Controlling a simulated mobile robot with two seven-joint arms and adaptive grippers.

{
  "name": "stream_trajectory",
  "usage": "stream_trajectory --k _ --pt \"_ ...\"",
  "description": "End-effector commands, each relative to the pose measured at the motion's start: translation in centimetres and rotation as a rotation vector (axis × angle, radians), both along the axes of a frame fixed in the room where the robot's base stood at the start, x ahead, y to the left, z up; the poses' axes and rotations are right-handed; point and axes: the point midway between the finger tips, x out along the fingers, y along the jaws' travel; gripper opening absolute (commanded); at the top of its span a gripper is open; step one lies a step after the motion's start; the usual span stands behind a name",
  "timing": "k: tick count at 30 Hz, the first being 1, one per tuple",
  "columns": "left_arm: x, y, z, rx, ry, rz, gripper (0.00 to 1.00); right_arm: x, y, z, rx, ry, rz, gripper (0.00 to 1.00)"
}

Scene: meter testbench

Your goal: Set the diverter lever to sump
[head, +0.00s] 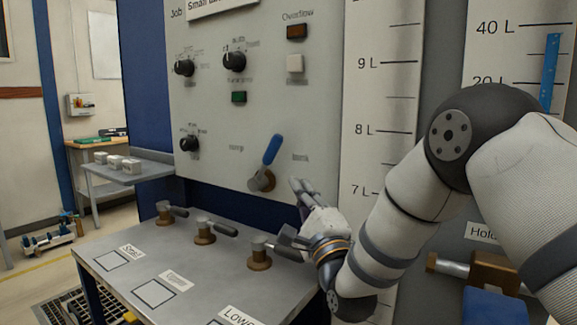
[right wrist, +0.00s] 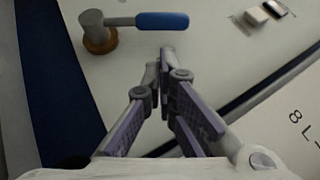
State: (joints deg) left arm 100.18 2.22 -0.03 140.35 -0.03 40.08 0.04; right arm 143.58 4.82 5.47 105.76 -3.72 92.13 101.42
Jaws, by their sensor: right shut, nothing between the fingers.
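The diverter lever (head: 271,151) has a blue handle and a brass-coloured base on the grey panel. Its handle points up and slightly right, between two small blurred labels, the left one (head: 236,148) and the right one (head: 300,157). In the right wrist view the blue handle (right wrist: 162,21) lies across the top, just beyond the fingertips. My right gripper (head: 300,187) is shut and empty, to the lower right of the lever base; it also shows in the right wrist view (right wrist: 164,58). I see no contact with the lever. My left gripper is out of view.
Several grey-handled valves (head: 205,231) stand on the bench top (head: 120,262) below the panel. Black knobs (head: 234,61) and coloured buttons sit higher on the panel. A litre scale (head: 381,100) stands right of the panel, behind my right arm. The panel around the lever is clear.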

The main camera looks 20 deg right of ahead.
Motion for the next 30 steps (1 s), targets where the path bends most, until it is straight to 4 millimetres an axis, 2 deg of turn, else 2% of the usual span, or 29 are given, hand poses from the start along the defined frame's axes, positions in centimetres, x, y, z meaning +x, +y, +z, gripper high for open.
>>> stream_trajectory --k 6,12,16,30 --pt "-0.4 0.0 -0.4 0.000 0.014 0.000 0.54 4.1 0.1 1.7 -0.003 -0.002 0.000 0.00" --pt "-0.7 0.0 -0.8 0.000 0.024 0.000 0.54 6.7 0.1 2.9 -0.003 0.002 -0.001 0.00" --pt "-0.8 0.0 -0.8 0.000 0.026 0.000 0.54 7.4 0.0 3.3 -0.001 0.001 0.000 0.00" --pt "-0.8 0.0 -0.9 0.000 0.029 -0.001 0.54 7.9 0.0 3.5 -0.010 0.013 -0.001 0.00"
